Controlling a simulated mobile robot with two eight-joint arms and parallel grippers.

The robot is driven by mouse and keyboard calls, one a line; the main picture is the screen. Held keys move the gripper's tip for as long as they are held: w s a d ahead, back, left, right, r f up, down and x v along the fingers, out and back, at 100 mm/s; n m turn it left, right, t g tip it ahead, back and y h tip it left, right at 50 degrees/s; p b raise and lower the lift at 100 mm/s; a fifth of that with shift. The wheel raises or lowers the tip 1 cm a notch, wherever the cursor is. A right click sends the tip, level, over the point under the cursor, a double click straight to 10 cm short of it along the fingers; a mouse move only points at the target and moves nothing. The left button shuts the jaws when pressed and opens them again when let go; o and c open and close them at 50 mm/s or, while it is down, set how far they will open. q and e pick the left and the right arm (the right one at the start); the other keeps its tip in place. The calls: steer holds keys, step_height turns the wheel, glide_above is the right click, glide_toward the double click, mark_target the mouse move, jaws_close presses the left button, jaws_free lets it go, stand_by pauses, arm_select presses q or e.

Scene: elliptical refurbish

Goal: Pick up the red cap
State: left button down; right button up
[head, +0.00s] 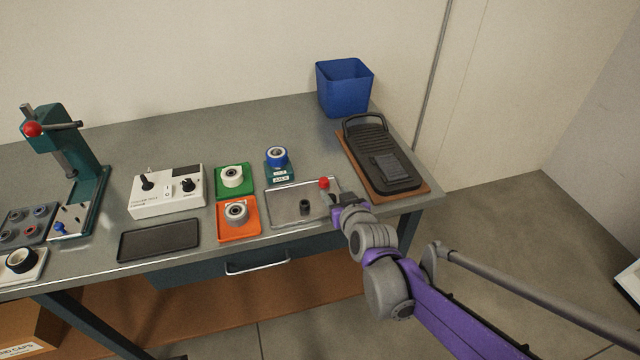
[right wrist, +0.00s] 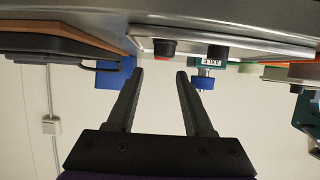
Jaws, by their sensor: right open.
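The red cap (head: 324,183) sits at the right end of a clear shallow tray (head: 285,216) on the workbench. A black cap (head: 304,207) stands in the same tray, to the left and nearer. My right gripper (head: 336,201) is at the tray's right edge, just beside the red cap and apart from it. In the right wrist view, which is upside down, the open, empty fingers (right wrist: 160,74) point toward the tray, with the red cap (right wrist: 165,48) just beyond them and the black cap (right wrist: 217,52) to the right. My left gripper is out of view.
A black device on a brown board (head: 428,187) lies right of the tray. A blue bin (head: 344,88) stands behind it. Green (head: 235,193) and orange (head: 250,230) trays with rolls, a white control box (head: 167,190) and a teal press (head: 85,165) stand to the left.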

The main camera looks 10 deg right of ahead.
mark_target(325, 183)
steer(key=x, duration=0.7)
steer(key=shift+a+f, duration=0.2)
jaws_close()
